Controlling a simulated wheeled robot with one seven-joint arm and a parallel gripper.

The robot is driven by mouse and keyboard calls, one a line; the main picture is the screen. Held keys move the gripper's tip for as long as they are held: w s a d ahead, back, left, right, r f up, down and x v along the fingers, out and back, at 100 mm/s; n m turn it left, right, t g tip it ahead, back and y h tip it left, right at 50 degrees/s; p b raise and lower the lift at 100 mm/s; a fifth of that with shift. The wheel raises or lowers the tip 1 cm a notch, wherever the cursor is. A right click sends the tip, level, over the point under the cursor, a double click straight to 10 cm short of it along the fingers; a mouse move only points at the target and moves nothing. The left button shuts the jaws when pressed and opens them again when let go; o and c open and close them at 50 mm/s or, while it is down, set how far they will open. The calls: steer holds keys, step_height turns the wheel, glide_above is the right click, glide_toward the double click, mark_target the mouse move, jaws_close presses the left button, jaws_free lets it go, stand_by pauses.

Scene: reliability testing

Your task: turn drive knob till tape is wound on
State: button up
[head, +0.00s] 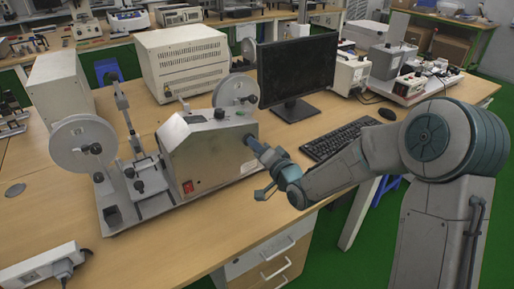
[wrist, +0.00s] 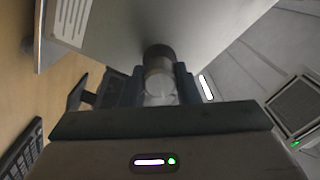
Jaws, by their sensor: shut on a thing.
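The taping machine has a grey metal housing (head: 210,155) on a base plate on the bench. A white reel (head: 82,147) stands at its left end, and a second white reel (head: 236,90) is behind the housing. My gripper (head: 256,147) is at the right end of the housing. In the wrist view my gripper (wrist: 160,88) has a finger on each side of the drive knob (wrist: 158,56), a dark round cylinder with a paler end, and is shut on it. In the head view the gripper mostly hides this knob. I cannot make out the tape on the reels.
A monitor (head: 298,74), keyboard (head: 341,138) and mouse (head: 387,114) are right of the machine. A beige instrument box (head: 182,62) stands behind it. A power strip (head: 42,266) lies at the front left. The bench front between strip and drawers is clear.

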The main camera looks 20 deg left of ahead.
steer(key=m+p, duration=0.1)
steer(key=m, duration=0.4)
steer(key=shift+m, duration=0.4)
steer(key=m+p, duration=0.1)
steer(key=m, duration=0.3)
steer(key=shift+w+m+p, duration=0.1)
steer(key=shift+m+p, duration=0.2)
steer(key=shift+m, duration=0.1)
steer(key=o, duration=1)
steer(key=shift+c, duration=0.2)
steer(key=shift+f, duration=0.1)
steer(key=v, duration=1.4)
